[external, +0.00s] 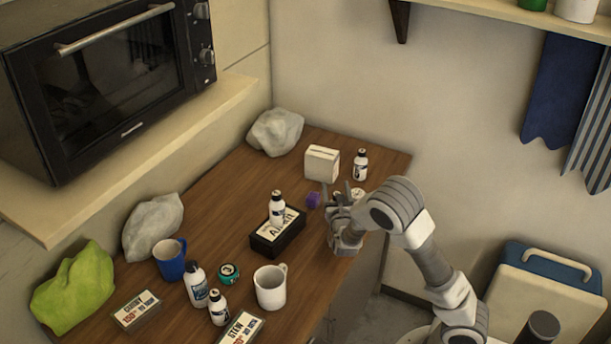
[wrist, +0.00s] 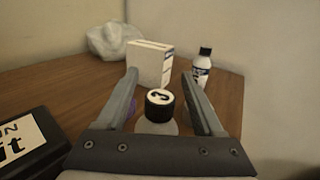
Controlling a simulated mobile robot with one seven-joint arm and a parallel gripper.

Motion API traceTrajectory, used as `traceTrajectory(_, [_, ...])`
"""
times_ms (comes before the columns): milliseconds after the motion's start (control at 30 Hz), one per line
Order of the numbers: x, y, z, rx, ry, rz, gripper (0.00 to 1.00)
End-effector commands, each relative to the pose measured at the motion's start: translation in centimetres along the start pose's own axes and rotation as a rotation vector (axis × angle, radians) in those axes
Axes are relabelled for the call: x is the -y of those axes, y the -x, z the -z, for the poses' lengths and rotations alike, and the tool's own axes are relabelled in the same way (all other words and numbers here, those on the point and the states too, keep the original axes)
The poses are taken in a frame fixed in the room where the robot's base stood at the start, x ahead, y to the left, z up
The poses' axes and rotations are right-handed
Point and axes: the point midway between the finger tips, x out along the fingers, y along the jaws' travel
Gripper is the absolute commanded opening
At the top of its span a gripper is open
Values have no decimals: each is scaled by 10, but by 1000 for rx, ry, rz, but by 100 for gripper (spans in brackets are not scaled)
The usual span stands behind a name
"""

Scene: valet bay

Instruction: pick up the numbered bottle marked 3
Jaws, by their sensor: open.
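A bottle with a dark cap (wrist: 160,104) stands between my fingers in the wrist view. The pale top of its cap carries a dark numeral that looks like a 3, seen turned. Its pale body (wrist: 158,126) shows below the cap, partly hidden by my gripper's palm. My gripper (wrist: 159,76) is open, with one finger on each side of the bottle and visible gaps to both. In the external view my gripper (external: 338,200) is low over the table's right part, and it hides most of this bottle.
A white box (external: 322,163) and another bottle (external: 360,164) stand behind. A small purple object (external: 313,200) lies left of my gripper. Mugs, bottles and signs crowd the front. The table's right edge is close.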

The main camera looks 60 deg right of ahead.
Motion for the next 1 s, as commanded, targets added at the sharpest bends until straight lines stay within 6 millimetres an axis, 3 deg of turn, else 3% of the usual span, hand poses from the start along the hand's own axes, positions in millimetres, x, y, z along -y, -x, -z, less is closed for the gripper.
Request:
traceTrajectory(67, [0, 0, 0, 0, 0, 0, 69])
traceTrajectory(467, [0, 1, 0, 0, 0, 0, 0])
traceTrajectory(1000, [0, 1, 0, 0, 0, 0, 0])
